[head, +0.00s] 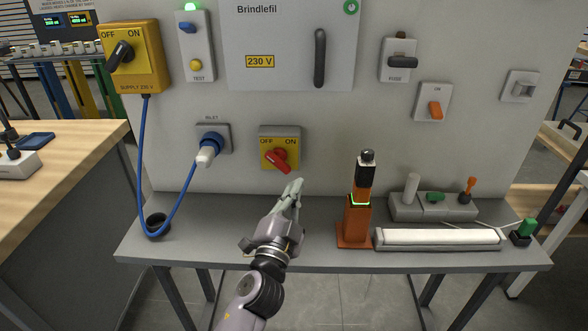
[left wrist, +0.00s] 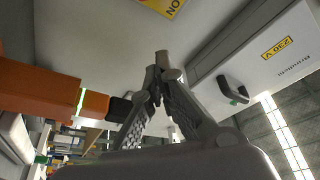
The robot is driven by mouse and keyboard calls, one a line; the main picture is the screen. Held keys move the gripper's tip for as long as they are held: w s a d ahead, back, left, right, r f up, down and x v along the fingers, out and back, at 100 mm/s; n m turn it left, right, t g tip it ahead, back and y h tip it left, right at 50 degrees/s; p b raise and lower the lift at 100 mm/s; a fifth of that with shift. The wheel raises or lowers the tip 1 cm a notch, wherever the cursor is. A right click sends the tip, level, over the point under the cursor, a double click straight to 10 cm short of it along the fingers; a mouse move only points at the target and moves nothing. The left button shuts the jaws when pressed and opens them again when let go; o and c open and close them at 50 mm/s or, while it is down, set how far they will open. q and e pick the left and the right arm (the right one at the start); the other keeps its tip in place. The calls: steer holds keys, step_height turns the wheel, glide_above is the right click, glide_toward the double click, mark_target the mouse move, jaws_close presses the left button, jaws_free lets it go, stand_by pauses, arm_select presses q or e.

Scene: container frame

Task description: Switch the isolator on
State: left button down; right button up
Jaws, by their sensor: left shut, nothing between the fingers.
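The isolator (head: 297,147) is a yellow plate on the grey panel, marked OFF at left and ON at right. Its red handle (head: 278,161) sits slanted, upper-left end toward OFF and lower-right end low. My left gripper (head: 297,185) is just below and right of the handle, apart from it in the picture, with its fingers together and empty. In the left wrist view the closed fingertips (left wrist: 162,62) point up toward the panel. Part of the yellow isolator plate (left wrist: 166,5) shows at that view's top edge; the red handle is not visible there. My right gripper is not in view.
An orange device (head: 356,218) with a black top stands right of my gripper on the grey shelf (head: 210,235). A blue cable (head: 142,170) runs from the yellow supply switch (head: 155,60) to the inlet plug (head: 208,146). A white tube block (head: 440,238) lies at right.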

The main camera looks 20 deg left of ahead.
mark_target(278, 159)
arm_select(q)
steer(key=w+a+p, duration=0.1)
steer(key=w+a, duration=0.2)
steer(key=w, duration=0.6)
steer(key=shift+f, duration=0.3)
steer(key=shift+a, duration=0.1)
steer(key=shift+f+m+p, duration=0.1)
steer(key=shift+m+p, duration=0.3)
steer(key=shift+p, duration=0.05)
steer(key=shift+f+m+g+h+p, duration=0.2)
steer(key=shift+m+g+h+p, duration=0.15)
steer(key=shift+m+p, duration=0.45)
steer(key=shift+f+m+h+p, duration=0.15)
steer(key=shift+m+h+p, duration=0.15)
steer(key=shift+m, duration=0.2)
